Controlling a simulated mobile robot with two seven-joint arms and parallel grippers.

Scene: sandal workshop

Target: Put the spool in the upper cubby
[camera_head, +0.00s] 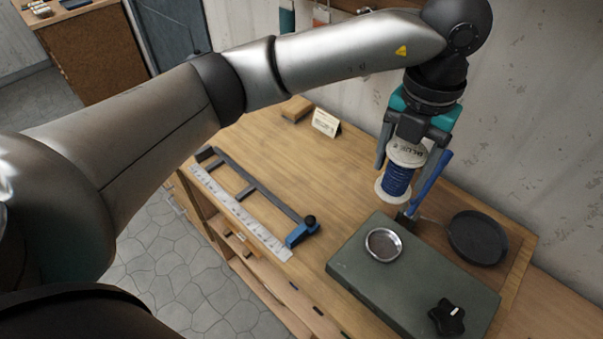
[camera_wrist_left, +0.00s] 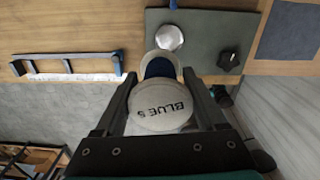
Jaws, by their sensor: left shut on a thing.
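The spool (camera_head: 397,181) has pale round flanges and a dark blue winding. My left gripper (camera_head: 404,164) is shut on it and holds it upright above the back right of the workbench. In the left wrist view the spool (camera_wrist_left: 161,107) sits between the two fingers with its end labelled "BLUE 5" facing the camera. Open wooden compartments (camera_head: 252,282) show under the bench's front edge, seen steeply from above. I cannot tell which of them is the upper cubby, and their insides are mostly hidden. My right gripper is not in view.
A grey-green slab (camera_head: 355,266) carries a small metal dish (camera_head: 383,245) and a black star-shaped knob (camera_head: 447,317). A dark round pan (camera_head: 477,238) and a blue-handled tool (camera_head: 430,183) are close to the spool. A ruler frame (camera_head: 240,212) lies at the bench's left. The bench middle is clear.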

